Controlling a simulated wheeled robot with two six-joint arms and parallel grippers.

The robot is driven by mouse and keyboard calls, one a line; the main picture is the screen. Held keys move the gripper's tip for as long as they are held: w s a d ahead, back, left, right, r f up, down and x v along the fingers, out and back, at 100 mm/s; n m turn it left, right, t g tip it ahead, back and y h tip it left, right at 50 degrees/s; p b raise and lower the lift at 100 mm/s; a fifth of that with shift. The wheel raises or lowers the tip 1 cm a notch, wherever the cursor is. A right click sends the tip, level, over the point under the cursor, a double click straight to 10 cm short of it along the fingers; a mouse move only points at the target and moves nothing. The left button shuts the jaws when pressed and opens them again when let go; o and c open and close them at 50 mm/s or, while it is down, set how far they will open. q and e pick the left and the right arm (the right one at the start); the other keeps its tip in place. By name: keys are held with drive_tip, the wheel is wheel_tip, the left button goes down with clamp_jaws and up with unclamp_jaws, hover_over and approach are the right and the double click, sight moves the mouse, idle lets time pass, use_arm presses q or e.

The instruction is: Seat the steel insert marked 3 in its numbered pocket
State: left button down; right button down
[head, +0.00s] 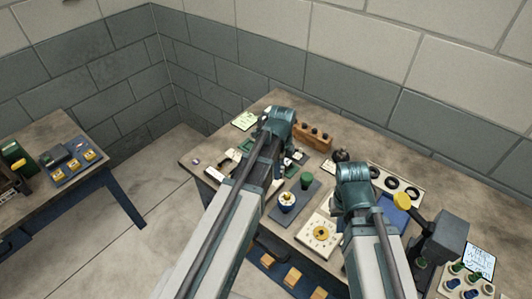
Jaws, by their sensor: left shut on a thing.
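My left arm reaches over the workbench, and my left gripper (276,166) is partly visible below its teal wrist. It is shut on a small piece that is mostly hidden behind the arm. I cannot read a number on it. On the left table, a blue tray (73,179) holds several small blocks with yellow tops (72,167), too small to read. My right arm ends above the bench's middle, its gripper hidden behind the teal wrist.
The workbench (203,160) is crowded. A dark machine (444,237) stands at right.

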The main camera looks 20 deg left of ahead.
sight(335, 242)
use_arm(q)
drive_tip(key=a+n, duration=1)
drive_tip(key=n, duration=0.4)
drive_tip(key=shift+s+a+r, duration=0.2)
drive_tip(key=shift+s+a, duration=0.05)
drive_tip(key=shift+s, duration=0.15)
use_arm(e)
drive_tip(key=shift+s+r, duration=0.1)
drive_tip(key=shift+r, duration=0.05)
use_arm(q)
drive_tip(key=shift+f, duration=0.15)
